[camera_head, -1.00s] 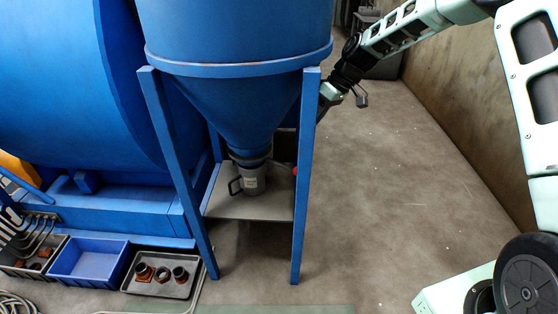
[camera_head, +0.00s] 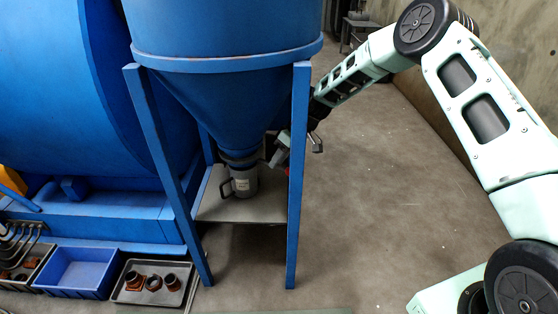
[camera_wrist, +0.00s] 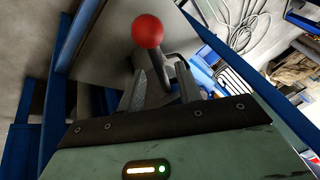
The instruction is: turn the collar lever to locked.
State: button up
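The collar lever shows in the wrist view as a red ball knob (camera_wrist: 148,31) on a dark stem. In the head view, a little of the red knob (camera_head: 286,171) shows beside the hopper's right front leg. The collar (camera_head: 239,161) sits at the bottom of the blue cone, above a grey canister (camera_head: 244,183) with a side handle. My gripper (camera_head: 275,157) is beside the collar, on its right. In the wrist view, my gripper's fingers (camera_wrist: 163,85) are apart, with the knob beyond their tips and the stem running down toward the gap. I cannot tell whether they touch it.
The hopper's blue right leg (camera_head: 298,180) stands in front of my wrist. A grey shelf (camera_head: 240,211) lies under the canister. A blue bin (camera_head: 80,270) and a tray (camera_head: 130,294) with rust-brown fittings sit at lower left. The floor on the right is clear.

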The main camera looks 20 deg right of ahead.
jog(key=shift+f, duration=0.1)
grip_shut()
jog(key=shift+s+a+m+p, duration=0.35)
jog(key=shift+s+a+m, duration=0.05)
jog(key=shift+a, duration=0.1)
jog(key=shift+s+a+m+t, duration=0.2)
jog(key=shift+a+m+t, duration=0.1)
jog(key=shift+t, duration=0.1)
grip_release()
jog(key=p+v, duration=0.3)
jog(key=v, duration=1.4)
jog(key=shift+r, duration=0.3)
